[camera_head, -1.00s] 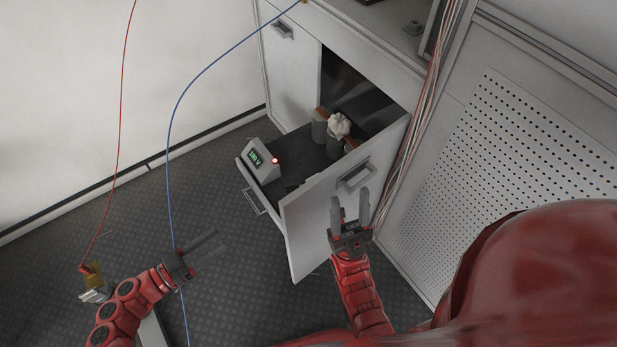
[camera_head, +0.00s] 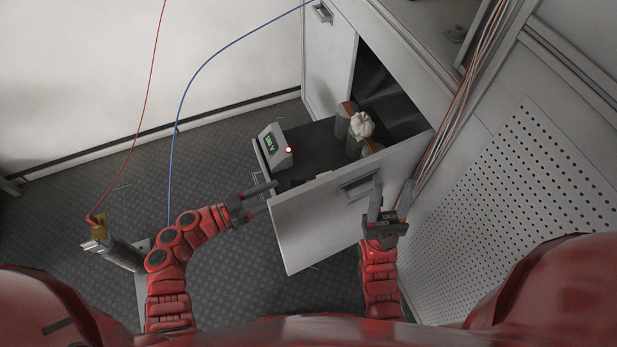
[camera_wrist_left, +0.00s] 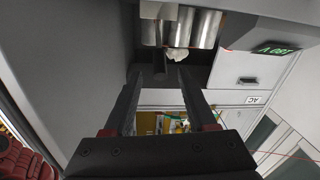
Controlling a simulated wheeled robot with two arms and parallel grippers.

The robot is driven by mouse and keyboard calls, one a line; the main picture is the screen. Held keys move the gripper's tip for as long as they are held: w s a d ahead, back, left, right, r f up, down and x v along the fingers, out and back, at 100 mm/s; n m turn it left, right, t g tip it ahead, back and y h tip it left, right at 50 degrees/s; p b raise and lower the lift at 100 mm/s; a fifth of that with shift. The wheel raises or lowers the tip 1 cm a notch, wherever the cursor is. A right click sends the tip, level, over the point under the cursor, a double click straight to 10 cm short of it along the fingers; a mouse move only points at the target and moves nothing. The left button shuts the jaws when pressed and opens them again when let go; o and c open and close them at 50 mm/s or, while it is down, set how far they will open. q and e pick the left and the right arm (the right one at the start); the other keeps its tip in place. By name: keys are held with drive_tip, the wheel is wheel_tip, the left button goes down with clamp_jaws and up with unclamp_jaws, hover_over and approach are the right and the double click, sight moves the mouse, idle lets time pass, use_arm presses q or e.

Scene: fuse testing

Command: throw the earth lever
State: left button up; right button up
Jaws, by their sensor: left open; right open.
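My left gripper (camera_head: 272,195) is open and empty. Its fingers point right at the side of the pulled-out drawer (camera_head: 310,240). In the left wrist view the open fingers (camera_wrist_left: 159,75) frame a short dark piece (camera_wrist_left: 161,66) near their tips. It may be the earth lever, but I cannot tell for certain; no contact with it is clear. My right gripper (camera_head: 393,184) is open and empty, with its fingers up in front of the drawer's front panel, near the handle (camera_head: 360,187). No lever can be made out clearly in the head view.
A meter box (camera_head: 277,145) with a green display and red lamp (camera_head: 289,150) stands in the drawer. Grey cylinders (camera_head: 343,122) and a crumpled white item (camera_head: 361,125) are behind. A red wire (camera_head: 145,110) and blue wire (camera_head: 215,58) hang left. Open floor lies below.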

use_arm(q)
drive_tip(key=b+x, duration=0.1)
drive_tip(key=x, duration=0.9)
drive_tip(key=shift+d, duration=0.25)
clamp_jaws()
idle(0.9)
